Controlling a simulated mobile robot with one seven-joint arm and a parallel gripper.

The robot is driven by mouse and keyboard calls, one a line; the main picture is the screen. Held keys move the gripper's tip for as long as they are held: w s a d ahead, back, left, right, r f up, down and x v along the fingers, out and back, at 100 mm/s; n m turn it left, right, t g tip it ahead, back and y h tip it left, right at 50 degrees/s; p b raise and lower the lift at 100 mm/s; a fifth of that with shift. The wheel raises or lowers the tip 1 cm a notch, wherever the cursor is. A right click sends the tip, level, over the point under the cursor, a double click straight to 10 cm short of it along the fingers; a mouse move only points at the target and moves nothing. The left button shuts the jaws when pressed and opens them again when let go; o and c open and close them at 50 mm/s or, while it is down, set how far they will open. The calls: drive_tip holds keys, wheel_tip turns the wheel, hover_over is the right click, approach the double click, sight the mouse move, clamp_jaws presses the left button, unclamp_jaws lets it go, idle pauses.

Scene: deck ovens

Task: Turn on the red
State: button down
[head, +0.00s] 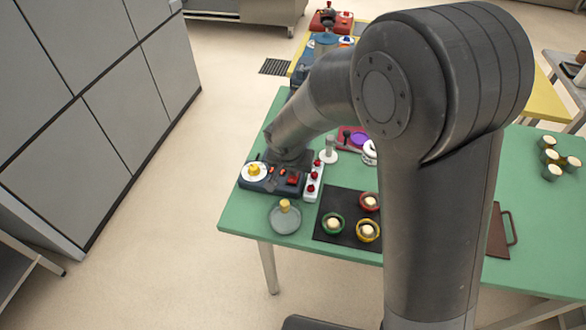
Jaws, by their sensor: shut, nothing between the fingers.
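A dark control box (258,185) sits near the left edge of the green table. It has a white dial with a yellow knob (254,169) and a red switch (292,179). Beside it on the right stands a narrow white strip with several red knobs or switches (313,182). My gripper (291,161) is shut and empty, just behind or above the red switch end of the box. My arm partly hides it, and its fingertips are too small to make out. I cannot tell whether it touches anything, or whether any switch is on.
A black mat (327,233) with red, green and yellow bowls lies right of a grey plate (285,219) bearing a yellow piece. A white stand (328,156) is behind. Several small cups (551,157) are at far right. My arm hides the table's middle.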

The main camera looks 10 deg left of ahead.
drive_tip(key=shift+s, duration=0.1)
drive_tip(key=shift+s, duration=0.75)
drive_tip(key=shift+f, duration=0.1)
drive_tip(key=v, duration=1.4)
drive_tip(key=shift+s, duration=0.25)
drive_tip(key=shift+w, duration=0.85)
